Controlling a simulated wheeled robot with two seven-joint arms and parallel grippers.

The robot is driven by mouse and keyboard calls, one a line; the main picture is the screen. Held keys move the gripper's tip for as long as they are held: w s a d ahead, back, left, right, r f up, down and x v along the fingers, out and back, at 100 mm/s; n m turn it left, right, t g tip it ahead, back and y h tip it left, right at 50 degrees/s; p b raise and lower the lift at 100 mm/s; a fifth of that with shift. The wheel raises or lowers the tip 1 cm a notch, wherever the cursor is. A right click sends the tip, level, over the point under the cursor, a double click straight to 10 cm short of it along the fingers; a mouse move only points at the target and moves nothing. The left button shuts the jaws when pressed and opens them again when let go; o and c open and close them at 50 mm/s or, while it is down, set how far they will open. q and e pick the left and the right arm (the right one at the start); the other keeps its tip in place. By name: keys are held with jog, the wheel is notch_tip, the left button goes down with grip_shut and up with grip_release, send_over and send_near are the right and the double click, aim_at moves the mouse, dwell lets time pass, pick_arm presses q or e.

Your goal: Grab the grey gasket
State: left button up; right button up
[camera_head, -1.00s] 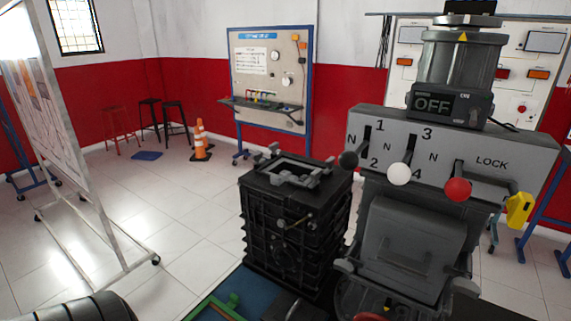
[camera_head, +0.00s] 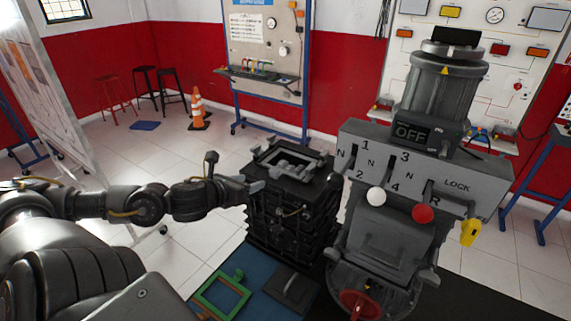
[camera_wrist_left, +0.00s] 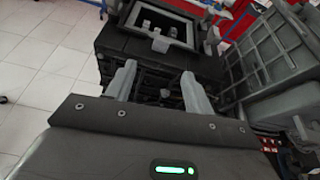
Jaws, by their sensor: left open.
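A grey rectangular frame, which looks like the grey gasket (camera_head: 287,173), lies on top of the black block-like stack (camera_head: 290,215) in the middle of the head view. It also shows at the top of the left wrist view, around a dark opening. My left gripper (camera_head: 257,187) is at the left side of the stack's top, just below and left of the frame. In the left wrist view my left gripper (camera_wrist_left: 157,88) has its two fingers apart with nothing held between them. The frame lies beyond the fingertips. My right gripper is not in view.
A grey control unit (camera_head: 420,160) with levers and an OFF display stands close right of the stack. A green frame (camera_head: 222,294) and a dark square piece (camera_head: 292,289) lie on the blue mat in front. An orange cone (camera_head: 197,108) stands behind on open floor.

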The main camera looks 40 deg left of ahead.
pick_arm(q)
jog(key=m, duration=0.1)
send_near(272, 173)
jog(key=shift+f+b+x, duration=0.25)
jog(key=shift+b+x, duration=0.05)
jog(key=shift+x, duration=1.65)
jog(key=shift+s+a, duration=0.15)
jog(key=shift+a, duration=0.05)
jog(key=shift+w+r+p, duration=0.1)
jog(key=shift+w+p, duration=0.3)
jog(key=shift+p, duration=0.1)
jog(key=p+x, duration=0.2)
jog(key=x, duration=0.2)
jog(key=shift+w+d+r, duration=0.1)
jog(key=shift+d, duration=0.15)
jog(key=shift+w+f+p, duration=0.2)
jog(key=shift+f+p, duration=0.05)
jog(key=shift+p, duration=0.05)
jog(key=shift+c, duration=0.2)
